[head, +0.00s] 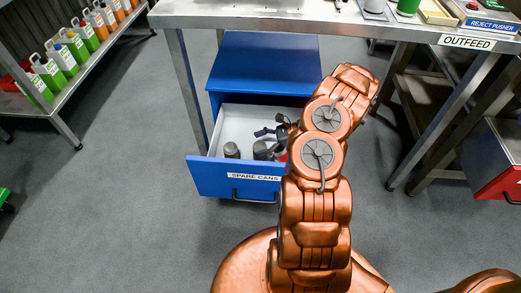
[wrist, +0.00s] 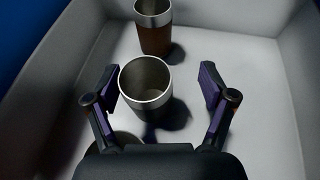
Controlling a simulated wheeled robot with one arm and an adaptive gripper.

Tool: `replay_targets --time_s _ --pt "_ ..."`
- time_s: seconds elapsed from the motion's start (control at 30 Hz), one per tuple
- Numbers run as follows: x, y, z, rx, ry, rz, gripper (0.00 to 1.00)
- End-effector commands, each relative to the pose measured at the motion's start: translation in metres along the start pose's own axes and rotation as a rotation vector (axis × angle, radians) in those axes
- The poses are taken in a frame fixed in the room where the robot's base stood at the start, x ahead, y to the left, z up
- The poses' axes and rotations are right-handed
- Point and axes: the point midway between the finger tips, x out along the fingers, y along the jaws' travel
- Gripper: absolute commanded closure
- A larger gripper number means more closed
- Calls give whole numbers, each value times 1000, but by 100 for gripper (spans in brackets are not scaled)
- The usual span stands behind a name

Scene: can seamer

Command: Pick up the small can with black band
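A small open can with a silver rim and a dark band (wrist: 152,106) stands upright in the wrist view, between and slightly ahead of my gripper's fingers (wrist: 158,84). In the head view this seems to be the middle grey can (head: 261,150) in the open drawer, partly covered by my gripper (head: 268,134). Its lower part is dark in shadow, so the band's exact colour is hard to judge.
A reddish-brown can (wrist: 154,38) stands just beyond. Another can's rim (wrist: 128,139) is mostly hidden by my gripper's body. A dark can (head: 231,150) stands at the drawer's left. White walls of the blue SPARE CANS drawer (head: 215,178) surround them, beneath a steel table (head: 250,20).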

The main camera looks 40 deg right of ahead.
Motion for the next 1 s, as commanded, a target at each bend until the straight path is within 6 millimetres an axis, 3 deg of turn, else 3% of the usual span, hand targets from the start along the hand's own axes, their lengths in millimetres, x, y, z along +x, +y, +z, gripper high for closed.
replay_targets --time_s 0.07,0.4,0.77,1.0 --pt "1 2 -6 2 6 3 28" --pt "2 2 -6 3 6 4 62" --pt "0 2 -1 2 6 3 62" --pt "-13 1 31 0 2 2 62"
